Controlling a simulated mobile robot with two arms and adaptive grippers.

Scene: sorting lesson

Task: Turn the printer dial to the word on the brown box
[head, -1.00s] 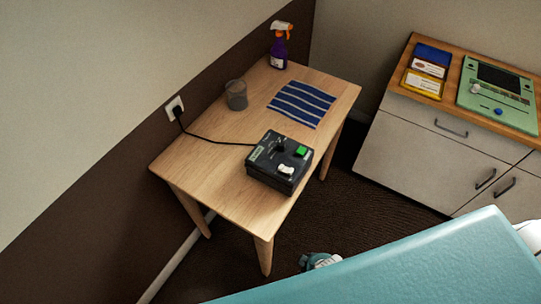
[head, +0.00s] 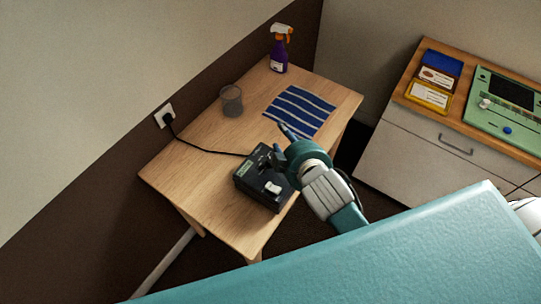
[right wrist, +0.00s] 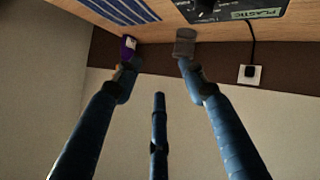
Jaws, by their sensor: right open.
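The printer appears to be the black box (head: 252,184) at the near end of the wooden table, with a white switch (head: 273,187) on top. My right gripper (head: 274,142) is above its far right part, fingers spread and empty, hiding the dial area. In the right wrist view, the printer (right wrist: 232,10) is at the top edge, with a green label reading PLASTIC (right wrist: 252,14). The right gripper's fingers (right wrist: 157,70) are apart there with nothing between them. My left gripper is not in view.
A grey cup (head: 231,101), a striped blue cloth (head: 299,110) and a purple spray bottle (head: 279,62) stand farther back on the table (head: 190,165). A black cable runs to a wall socket (head: 163,115). A cabinet holds blue and yellow labelled items and a green device (head: 504,118).

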